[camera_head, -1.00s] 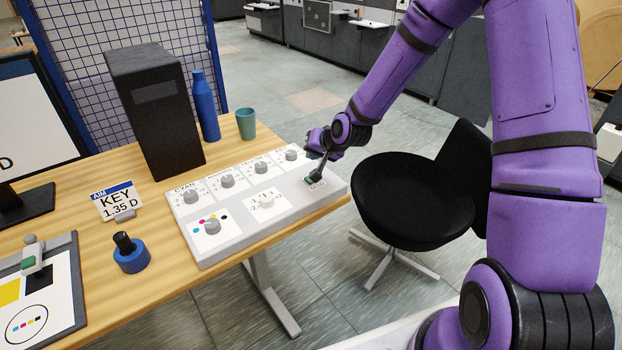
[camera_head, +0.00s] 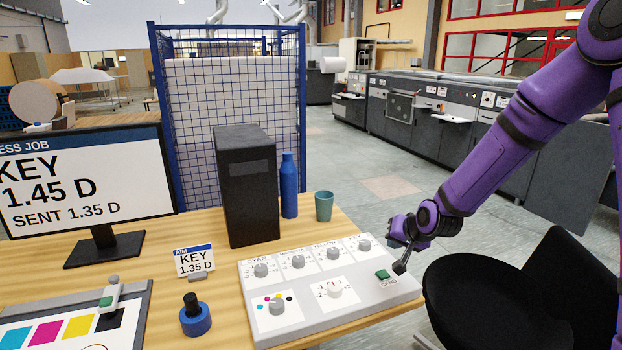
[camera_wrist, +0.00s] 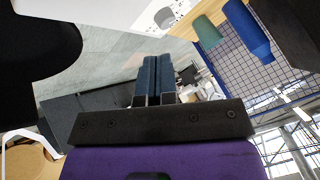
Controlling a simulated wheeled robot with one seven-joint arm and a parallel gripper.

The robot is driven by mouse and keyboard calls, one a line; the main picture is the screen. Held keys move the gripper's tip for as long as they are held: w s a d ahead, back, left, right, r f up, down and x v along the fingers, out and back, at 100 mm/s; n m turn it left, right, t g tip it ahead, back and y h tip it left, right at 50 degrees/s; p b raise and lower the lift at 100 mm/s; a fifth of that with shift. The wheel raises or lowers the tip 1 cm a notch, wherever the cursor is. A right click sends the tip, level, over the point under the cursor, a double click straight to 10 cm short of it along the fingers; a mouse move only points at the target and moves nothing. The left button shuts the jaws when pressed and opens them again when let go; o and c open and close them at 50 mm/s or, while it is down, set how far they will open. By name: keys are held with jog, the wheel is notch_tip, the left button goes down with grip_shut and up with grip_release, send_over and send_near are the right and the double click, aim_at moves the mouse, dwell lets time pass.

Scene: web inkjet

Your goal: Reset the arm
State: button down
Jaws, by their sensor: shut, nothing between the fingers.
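My gripper (camera_head: 400,268) is at the right end of the white control console (camera_head: 350,316) in the head view, just right of the green SEND button (camera_head: 382,274). It looks slightly apart from the button, which is in plain view. In the wrist view its two fingers (camera_wrist: 153,80) lie side by side, closed, with nothing between them. My purple arm reaches in from the upper right. The monitor (camera_head: 80,180) reads "KEY 1.45 D" and "SENT 1.35 D". A small card (camera_head: 195,261) reads "AIM KEY 1.35 D".
A black tower (camera_head: 247,190), blue bottle (camera_head: 289,188) and teal cup (camera_head: 324,206) stand behind the console. A blue-based knobbed object (camera_head: 195,318) and a colour-patch board (camera_head: 70,325) are at left. A black chair (camera_head: 500,290) is close on the right. Open floor lies beyond.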

jog(key=s+d+r+n+g+h, duration=0.1)
jog(key=s+d+r+h, duration=0.1)
jog(key=s+r, duration=1)
jog(key=s+d+r+n+g+h, duration=0.1)
jog(key=s+d+r+n+h, duration=0.15)
jog(key=s+r, duration=1)
jog(key=s+d+r+y, duration=0.1)
jog(key=s, duration=1)
jog(key=shift+s+r+g, duration=0.2)
jog(key=shift+r+g, duration=0.1)
jog(key=shift+r, duration=0.1)
jog(key=shift+y, duration=0.25)
